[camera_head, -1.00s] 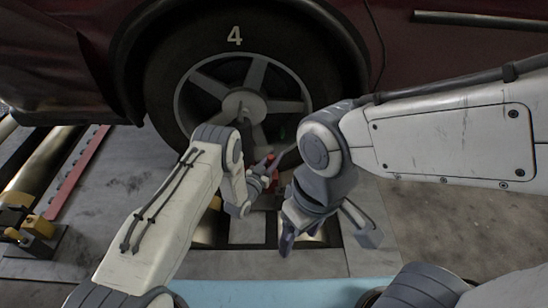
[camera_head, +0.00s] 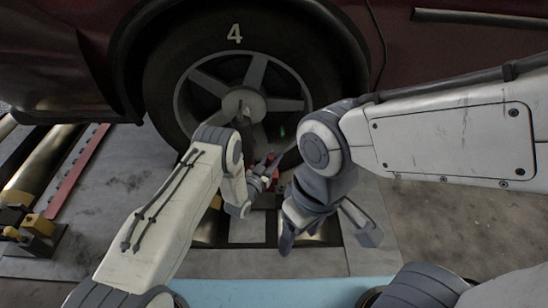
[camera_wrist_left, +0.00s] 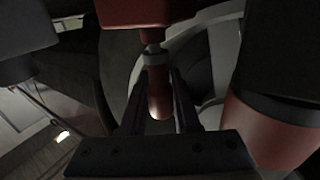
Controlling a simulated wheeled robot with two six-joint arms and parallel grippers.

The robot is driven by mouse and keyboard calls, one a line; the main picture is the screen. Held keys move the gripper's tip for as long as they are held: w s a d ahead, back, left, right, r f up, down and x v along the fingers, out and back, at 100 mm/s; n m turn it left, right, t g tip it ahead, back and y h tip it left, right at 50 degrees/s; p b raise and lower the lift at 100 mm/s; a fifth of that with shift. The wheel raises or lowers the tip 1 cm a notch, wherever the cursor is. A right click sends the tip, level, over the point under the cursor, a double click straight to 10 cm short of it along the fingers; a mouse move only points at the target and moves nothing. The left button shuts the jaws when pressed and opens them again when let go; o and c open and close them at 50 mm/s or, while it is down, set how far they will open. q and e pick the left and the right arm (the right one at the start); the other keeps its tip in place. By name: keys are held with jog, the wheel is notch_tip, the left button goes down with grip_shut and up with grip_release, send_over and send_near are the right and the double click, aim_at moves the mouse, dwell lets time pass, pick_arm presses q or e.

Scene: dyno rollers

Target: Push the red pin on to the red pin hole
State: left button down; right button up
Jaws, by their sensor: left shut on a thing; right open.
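My left gripper (camera_head: 270,170) is in front of the lower part of the wheel and is shut on a red pin. The pin (camera_wrist_left: 158,98) shows between the two dark fingers in the left wrist view. A grey collar sits at its upper end, close under a red block (camera_wrist_left: 130,12). I cannot see a pin hole, and cannot tell whether the pin's end is in one. In the head view some red (camera_head: 262,189) shows beside the left gripper, partly hidden by it. My right gripper (camera_head: 325,234) is open and empty, to the right and lower.
The car wheel (camera_head: 180,95) marked 4 stands above metal rollers (camera_head: 322,232) in the floor. A red cylinder (camera_wrist_left: 265,130) with a dark top is close at the right in the wrist view. A yellow and black block (camera_head: 38,226) is at the left. Clear floor lies right.

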pick_arm(q)
jog(key=shift+f, duration=0.3)
jog(key=c, duration=0.6)
grip_release()
jog(key=shift+o, duration=0.2)
